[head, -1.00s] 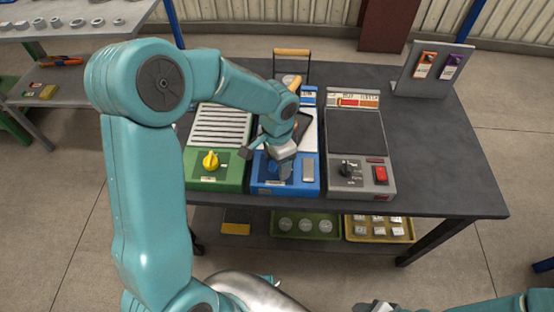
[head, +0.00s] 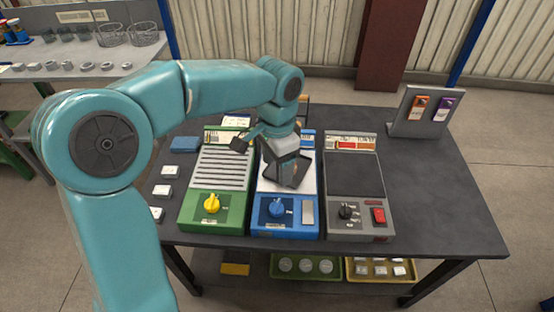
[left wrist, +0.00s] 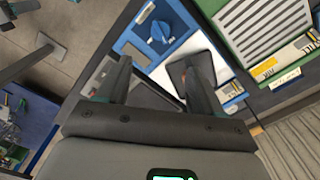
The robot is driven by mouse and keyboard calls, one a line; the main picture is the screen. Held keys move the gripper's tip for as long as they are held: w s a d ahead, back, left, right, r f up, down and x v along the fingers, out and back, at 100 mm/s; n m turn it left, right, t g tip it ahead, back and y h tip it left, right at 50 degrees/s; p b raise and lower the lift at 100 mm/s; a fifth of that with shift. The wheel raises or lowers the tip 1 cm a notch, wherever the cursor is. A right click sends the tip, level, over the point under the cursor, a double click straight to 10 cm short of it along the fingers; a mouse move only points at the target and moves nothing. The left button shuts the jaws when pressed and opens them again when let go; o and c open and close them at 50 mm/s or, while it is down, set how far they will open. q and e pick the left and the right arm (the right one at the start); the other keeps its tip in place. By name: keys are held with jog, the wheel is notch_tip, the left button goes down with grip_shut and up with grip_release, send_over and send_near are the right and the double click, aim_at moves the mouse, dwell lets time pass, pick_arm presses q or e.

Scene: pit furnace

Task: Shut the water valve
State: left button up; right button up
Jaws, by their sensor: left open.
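A blue unit (head: 262,232) stands on the bench between a green unit and a grey unit. Its blue knob (head: 277,208) is at the front, beside a pale grey pad (head: 307,212). In the left wrist view the knob (left wrist: 160,32) lies just beyond the fingertips, with nothing touching it. I cannot tell its exact setting. My left gripper (head: 288,172) hangs over the white middle of the blue unit, behind the knob. In the left wrist view its fingers (left wrist: 160,64) are spread with nothing between them. My right gripper is out of view.
The green unit (head: 191,213) has a yellow knob (head: 211,204). The grey unit (head: 360,220) has a black knob (head: 346,210) and a red switch (head: 378,215). A grey stand (head: 398,128) with orange and purple tags is at the back right. The bench's right side is clear.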

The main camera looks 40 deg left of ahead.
aim_at(277, 203)
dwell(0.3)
pick_arm(q)
notch_tip(277, 203, down, 16)
jog(key=n+b, duration=0.4)
jog(key=b, duration=0.7)
jog(key=shift+w+f+n, duration=0.1)
jog(key=shift+w+n, duration=0.05)
jog(key=shift+n, duration=0.25)
